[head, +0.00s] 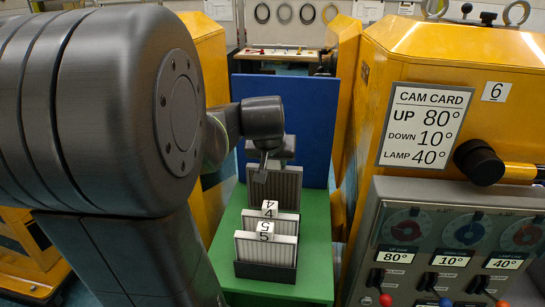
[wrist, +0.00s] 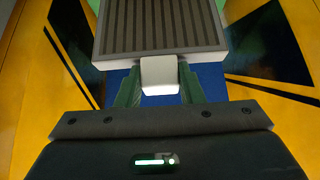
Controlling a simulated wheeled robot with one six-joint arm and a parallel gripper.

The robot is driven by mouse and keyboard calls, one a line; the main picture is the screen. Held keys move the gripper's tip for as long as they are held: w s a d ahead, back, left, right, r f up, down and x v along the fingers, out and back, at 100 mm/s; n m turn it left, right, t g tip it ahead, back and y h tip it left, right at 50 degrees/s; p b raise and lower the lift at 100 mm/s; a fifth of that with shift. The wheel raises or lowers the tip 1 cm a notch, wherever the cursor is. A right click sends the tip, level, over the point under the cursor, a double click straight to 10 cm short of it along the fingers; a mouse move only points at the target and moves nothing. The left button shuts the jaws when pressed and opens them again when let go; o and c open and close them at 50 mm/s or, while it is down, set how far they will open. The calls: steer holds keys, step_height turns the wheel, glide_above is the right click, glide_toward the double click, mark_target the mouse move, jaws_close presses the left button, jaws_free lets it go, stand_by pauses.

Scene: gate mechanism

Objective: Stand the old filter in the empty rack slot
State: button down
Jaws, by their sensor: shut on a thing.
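My gripper (head: 270,165) is shut on the top tab of the old filter (head: 284,186), a grey-brown pleated panel darker than the others. In the wrist view the green fingers of my gripper (wrist: 160,85) flank its pale tab, and the slatted face of the old filter (wrist: 160,28) fills the top. In the head view it hangs upright behind the dark rack (head: 264,271). The rack holds two paler filters, one marked 4 (head: 286,224) and, in front, one marked 5 (head: 265,249). I cannot tell whether the old filter's bottom touches anything; the empty slot is hidden.
The rack stands on a green stand (head: 316,262) with a blue panel (head: 312,125) behind. A yellow cabinet (head: 460,60) with a cam card (head: 426,126) and a grey control panel (head: 450,245) stand close on the right. Another yellow cabinet (head: 207,55) is on the left.

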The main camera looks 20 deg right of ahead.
mark_target(274, 188)
steer(key=shift+f+b, duration=3.45)
steer(key=shift+f, duration=0.95)
steer(key=shift+f+b, duration=0.3)
steer(key=shift+f, duration=0.05)
steer(key=c, duration=0.9)
jaws_free()
steer(key=shift+r, duration=0.1)
steer(key=v, duration=1.4)
steer(key=shift+p, duration=0.35)
steer(key=shift+w, duration=0.1)
steer(key=x, duration=1.4)
steer(key=shift+b, duration=0.3)
steer(key=shift+r, duration=0.15)
